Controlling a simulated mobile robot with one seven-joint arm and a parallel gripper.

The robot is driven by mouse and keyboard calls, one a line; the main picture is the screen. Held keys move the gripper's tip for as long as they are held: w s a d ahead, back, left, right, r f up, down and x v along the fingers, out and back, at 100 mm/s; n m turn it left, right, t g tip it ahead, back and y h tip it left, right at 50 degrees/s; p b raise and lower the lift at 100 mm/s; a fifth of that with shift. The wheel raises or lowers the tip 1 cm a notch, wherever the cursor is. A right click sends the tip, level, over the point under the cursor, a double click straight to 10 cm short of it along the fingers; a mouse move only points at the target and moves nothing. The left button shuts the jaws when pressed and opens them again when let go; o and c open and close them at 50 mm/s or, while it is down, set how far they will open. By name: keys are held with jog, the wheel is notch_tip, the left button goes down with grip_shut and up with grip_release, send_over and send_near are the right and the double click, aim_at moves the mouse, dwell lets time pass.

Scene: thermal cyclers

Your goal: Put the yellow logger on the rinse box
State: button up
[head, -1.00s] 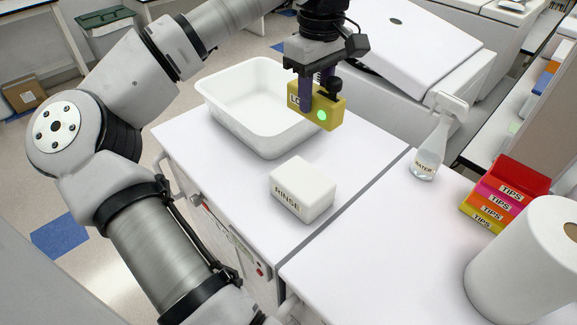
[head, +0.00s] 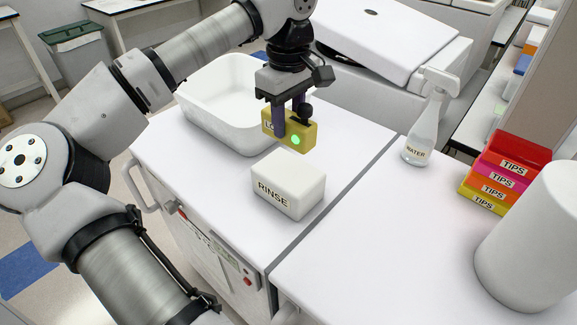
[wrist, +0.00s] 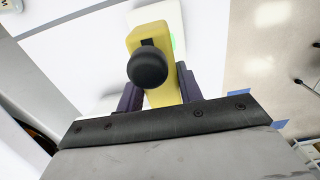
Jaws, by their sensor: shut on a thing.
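The yellow logger (head: 306,132) has a green light on its face and a black knob on top. My gripper (head: 290,132) is shut on it, and holds it upright behind the rinse box in the head view. In the wrist view the logger (wrist: 150,50) sits between the purple fingers of my gripper (wrist: 160,92), with its black knob toward the camera. The white rinse box (head: 290,184), marked RINSE, stands on the white bench top. A white surface, likely the box, shows beyond the logger in the wrist view. I cannot tell the exact gap between logger and box.
A white tub (head: 222,112) stands behind and left of the logger. A water spray bottle (head: 424,130), stacked tips boxes (head: 498,172) and a white roll (head: 535,250) stand to the right. The bench top (head: 350,235) is clear right of the rinse box.

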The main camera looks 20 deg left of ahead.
aim_at(289, 116)
notch_tip(289, 116, down, 8)
jog(key=b, duration=0.4)
jog(key=shift+b, duration=0.4)
jog(key=shift+f, duration=0.2)
jog(key=o, duration=1)
jog(key=shift+o, duration=0.2)
notch_tip(289, 116, up, 12)
jog(key=shift+r, duration=0.25)
